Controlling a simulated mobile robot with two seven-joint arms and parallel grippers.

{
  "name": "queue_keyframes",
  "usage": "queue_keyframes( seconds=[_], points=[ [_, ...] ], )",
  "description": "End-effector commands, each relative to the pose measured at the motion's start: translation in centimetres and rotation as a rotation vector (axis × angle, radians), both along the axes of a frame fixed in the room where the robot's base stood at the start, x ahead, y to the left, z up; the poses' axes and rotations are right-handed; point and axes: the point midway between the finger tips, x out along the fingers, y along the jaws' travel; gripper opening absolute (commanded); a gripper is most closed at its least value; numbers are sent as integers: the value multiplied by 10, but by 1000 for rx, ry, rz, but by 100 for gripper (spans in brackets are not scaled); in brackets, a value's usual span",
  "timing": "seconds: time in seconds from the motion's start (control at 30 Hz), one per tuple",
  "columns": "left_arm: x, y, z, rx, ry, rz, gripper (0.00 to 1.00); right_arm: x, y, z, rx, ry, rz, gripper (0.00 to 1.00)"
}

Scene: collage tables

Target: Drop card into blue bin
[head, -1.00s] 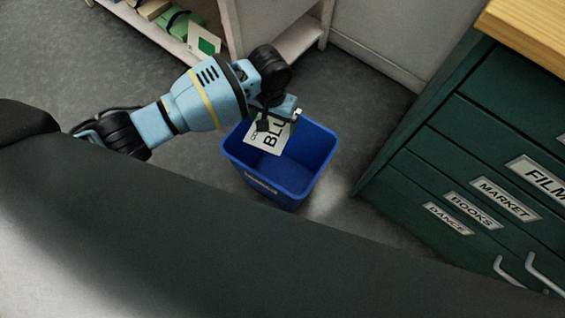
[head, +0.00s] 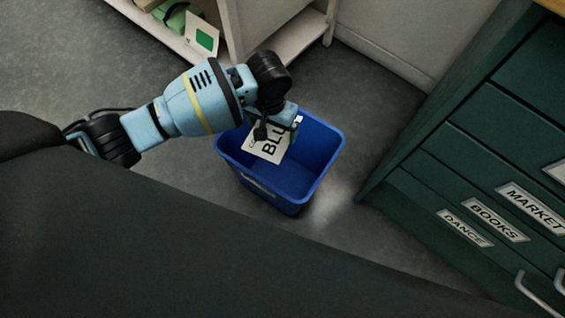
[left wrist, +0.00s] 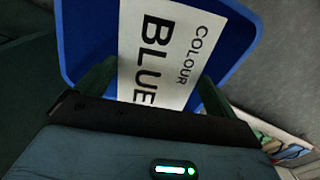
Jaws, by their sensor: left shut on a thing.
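A white card (head: 266,147) printed with dark lettering is held in my left gripper (head: 278,128). In the left wrist view the card (left wrist: 168,50) reads "COLOUR BLUE". My left gripper is shut on it, and the fingers cover its near end. The blue bin (head: 316,180) stands on the floor, and the card and gripper are over the left part of its opening in the head view. The bin (left wrist: 238,40) also shows behind the card in the left wrist view. I cannot tell how far the card is from the rim. My right gripper is not in view.
A dark green drawer cabinet (head: 470,170) with labels such as MARKET, BOOKS and DANCE stands right of the bin. A pale shelf unit (head: 300,42) at the top holds green items and a card with a green square (head: 203,38). Grey floor lies around the bin.

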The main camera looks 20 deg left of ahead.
Motion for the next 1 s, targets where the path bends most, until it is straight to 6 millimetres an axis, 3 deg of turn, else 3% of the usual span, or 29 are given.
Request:
queue_keyframes(
  seconds=[0.3, 0.33, 0.37, 0.63, 1.0],
  points=[
    [0, 0, -1, 0, -1, 1, 73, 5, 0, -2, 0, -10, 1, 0],
    [0, 0, -1, 0, -1, 1, 95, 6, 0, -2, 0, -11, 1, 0],
    [0, 0, -1, 0, -1, 1, 99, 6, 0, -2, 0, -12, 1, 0],
    [0, 0, 2, 0, -1, 1, 100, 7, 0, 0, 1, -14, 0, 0],
    [1, 0, 55, -1, -5, 1, 100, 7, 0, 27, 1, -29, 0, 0]
  ],
)
